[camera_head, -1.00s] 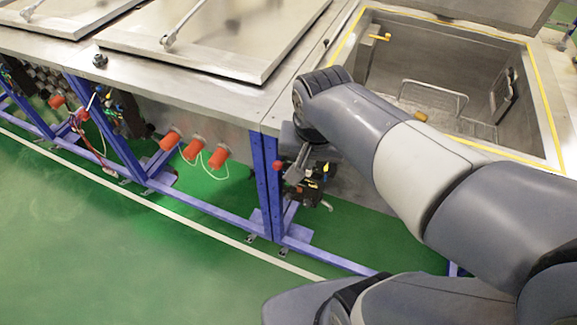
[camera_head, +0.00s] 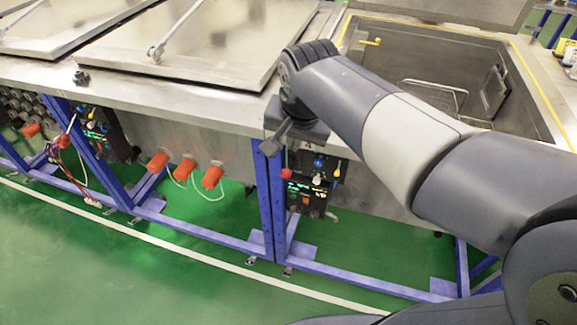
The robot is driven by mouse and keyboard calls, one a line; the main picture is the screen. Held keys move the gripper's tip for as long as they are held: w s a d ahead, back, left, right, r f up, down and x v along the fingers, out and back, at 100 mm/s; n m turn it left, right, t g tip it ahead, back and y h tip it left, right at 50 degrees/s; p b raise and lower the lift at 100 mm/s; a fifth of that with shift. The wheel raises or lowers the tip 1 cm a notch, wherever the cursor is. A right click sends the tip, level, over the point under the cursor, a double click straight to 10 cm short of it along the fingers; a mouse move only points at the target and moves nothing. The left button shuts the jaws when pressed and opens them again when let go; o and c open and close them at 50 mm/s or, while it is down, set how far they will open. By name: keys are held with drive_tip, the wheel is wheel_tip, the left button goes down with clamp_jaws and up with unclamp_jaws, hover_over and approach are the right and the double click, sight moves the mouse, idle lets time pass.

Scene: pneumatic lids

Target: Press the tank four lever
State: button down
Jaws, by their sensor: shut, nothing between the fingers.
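A black control panel (camera_head: 313,180) with lit displays, knobs and small valves hangs below the tank top, right of a blue post. A red ball knob (camera_head: 287,174) shows at its left edge, perhaps a lever's end. No tank number is readable, so I cannot tell which lever is tank four's. My gripper (camera_head: 268,147) points left just under the tank top's front edge, slightly above and left of the red knob. It is shut and empty and looks apart from the knob, though depth is hard to judge. My gripper and wrist hide the panel's top.
An open tank (camera_head: 547,98) with a yellow rim line lies at the right. Closed steel lids (camera_head: 195,40) lie at the left. Blue frame legs (camera_head: 270,205) stand beside the panel, and orange-capped pipes (camera_head: 184,170) stick out left of it. The green floor in front is clear.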

sight(287, 171)
drive_tip(key=x, duration=1.4)
drive_tip(key=shift+s+b, duration=0.1)
drive_tip(key=shift+b, duration=0.25)
